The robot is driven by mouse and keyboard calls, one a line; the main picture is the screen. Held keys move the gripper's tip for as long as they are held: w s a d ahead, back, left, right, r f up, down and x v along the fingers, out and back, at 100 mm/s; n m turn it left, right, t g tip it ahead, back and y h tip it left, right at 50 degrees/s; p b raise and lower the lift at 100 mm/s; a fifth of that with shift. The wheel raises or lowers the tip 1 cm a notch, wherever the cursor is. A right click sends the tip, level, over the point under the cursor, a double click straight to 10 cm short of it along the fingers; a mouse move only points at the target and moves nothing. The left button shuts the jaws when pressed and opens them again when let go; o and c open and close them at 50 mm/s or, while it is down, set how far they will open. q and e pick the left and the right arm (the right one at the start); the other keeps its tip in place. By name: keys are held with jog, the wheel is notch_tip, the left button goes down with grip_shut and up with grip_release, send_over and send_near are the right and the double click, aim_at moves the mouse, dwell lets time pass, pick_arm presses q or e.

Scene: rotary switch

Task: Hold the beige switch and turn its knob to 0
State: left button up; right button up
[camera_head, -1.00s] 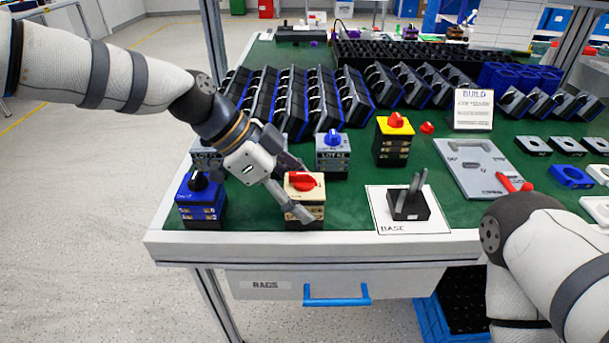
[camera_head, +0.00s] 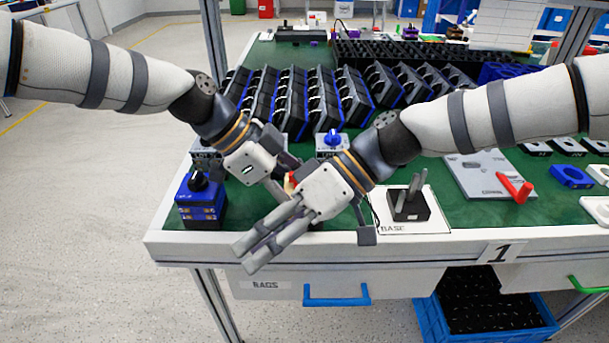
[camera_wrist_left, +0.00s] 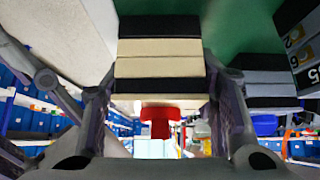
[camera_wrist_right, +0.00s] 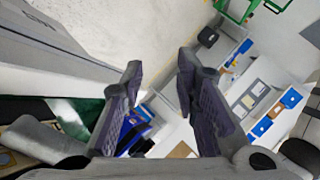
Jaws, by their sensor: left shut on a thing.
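The beige switch (camera_wrist_left: 158,68) stands between the two fingers of my left gripper (camera_wrist_left: 167,100), which is shut on its sides. Its red knob (camera_wrist_left: 160,120) shows in the left wrist view, but its setting cannot be read there. In the head view, my right gripper (camera_head: 246,256) covers nearly all of the switch; only a sliver of beige and red shows behind it. The right gripper's fingers are apart and empty, reaching left and down past the table's front edge. They also show open in the right wrist view (camera_wrist_right: 158,70).
A blue switch (camera_head: 201,203) stands left of my grippers. A grey switch with a blue knob (camera_head: 332,142) is behind them. A dark base part (camera_head: 408,207) sits on a white sheet at right. Racks of dark switches fill the back.

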notch_tip(320, 180, up, 6)
jog(key=w+n, duration=0.2)
notch_tip(320, 180, up, 7)
jog(key=n+t+h, duration=0.4)
jog(key=n+h, duration=0.1)
send_over(289, 187)
jog(key=d, duration=0.4)
jog(key=f, duration=0.8)
jog(key=shift+w+f, duration=0.15)
jog(key=shift+w, duration=0.1)
grip_shut()
